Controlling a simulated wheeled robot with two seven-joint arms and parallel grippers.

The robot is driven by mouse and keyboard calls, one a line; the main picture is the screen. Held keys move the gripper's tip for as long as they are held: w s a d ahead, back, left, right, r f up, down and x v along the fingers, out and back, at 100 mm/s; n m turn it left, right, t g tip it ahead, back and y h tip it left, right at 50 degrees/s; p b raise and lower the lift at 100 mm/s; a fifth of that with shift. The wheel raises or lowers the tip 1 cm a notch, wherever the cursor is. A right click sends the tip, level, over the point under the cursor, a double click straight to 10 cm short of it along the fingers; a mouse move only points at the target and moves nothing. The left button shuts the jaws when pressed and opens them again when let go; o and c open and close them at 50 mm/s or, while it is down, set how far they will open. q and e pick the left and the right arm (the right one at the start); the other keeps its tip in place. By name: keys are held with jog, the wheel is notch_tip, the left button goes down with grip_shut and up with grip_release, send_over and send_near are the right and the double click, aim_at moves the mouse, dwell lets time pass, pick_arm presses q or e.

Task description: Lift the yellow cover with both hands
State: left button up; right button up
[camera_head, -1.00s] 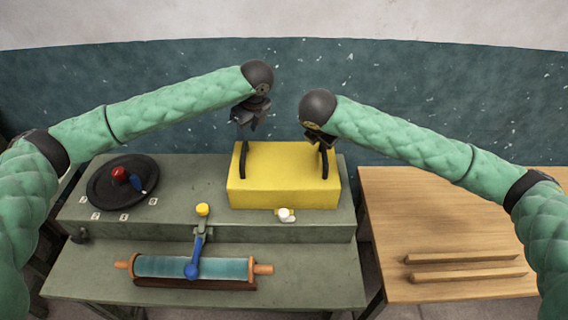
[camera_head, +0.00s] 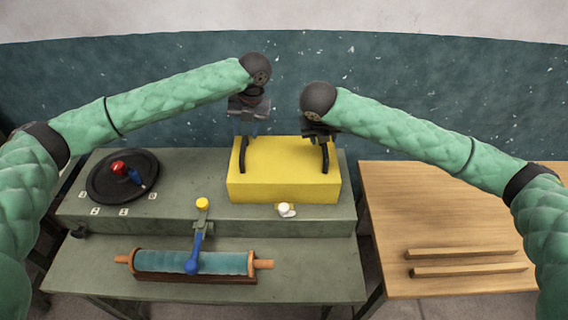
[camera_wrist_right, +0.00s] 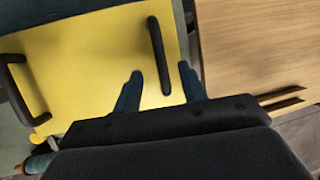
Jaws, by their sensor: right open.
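The yellow cover (camera_head: 283,180) is a box-shaped block on the back of the grey-green bench, with a black handle on each side of its top. My left gripper (camera_head: 247,131) is above the left handle (camera_head: 243,157), its two blue fingers apart and empty. My right gripper (camera_head: 320,137) is just above the right handle (camera_head: 325,158). In the right wrist view my right gripper (camera_wrist_right: 160,74) is open, with its blue fingers on either side of the right handle (camera_wrist_right: 158,55), not closed on it. The left handle (camera_wrist_right: 22,92) also shows there.
On the bench (camera_head: 90,270) are a black disc (camera_head: 105,187) with a red knob, a teal roller (camera_head: 160,263), a blue lever (camera_head: 196,250) with a yellow knob, and a small white knob (camera_head: 286,209). A wooden table (camera_head: 440,220) at right holds two wooden strips (camera_head: 460,254).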

aim_at(244, 145)
pick_arm(q)
jog(key=shift+a+f, duration=0.25)
jog(key=shift+f, duration=1.05)
jog(key=shift+a+f, duration=0.3)
jog(key=shift+f, duration=0.95)
jog(key=shift+a+f, duration=0.25)
jog(key=shift+f, duration=1.05)
pick_arm(e)
jog(key=shift+x, duration=3.95)
pick_arm(q)
grip_shut()
pick_arm(e)
jog(key=c, duration=0.9)
grip_shut()
pick_arm(q)
jog(key=shift+r, duration=0.1)
pick_arm(e)
jog(key=shift+r, duration=0.1)
